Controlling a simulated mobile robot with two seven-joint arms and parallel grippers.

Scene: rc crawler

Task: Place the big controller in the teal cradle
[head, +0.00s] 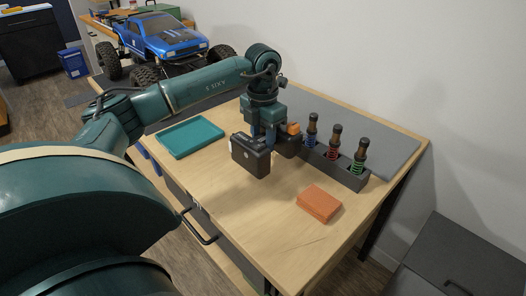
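My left gripper (262,133) points down over the middle of the workbench, at a black boxy controller (250,157). Its fingers come down at the controller's top and look closed on it, though their tips are hidden behind the black body. A dark part with an orange piece (293,128) shows just right of the gripper; I cannot tell if it belongs to the controller. I cannot tell whether the controller touches the bench top. The teal cradle (190,137), a shallow tray, lies empty to the left of the controller. My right gripper is not in view.
A dark rack (346,178) with several coil-spring shocks stands right of the gripper. An orange block (319,203) lies on the front right of the workbench (250,205). A blue crawler truck (165,38) stands behind the cradle. The wood between cradle and controller is clear.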

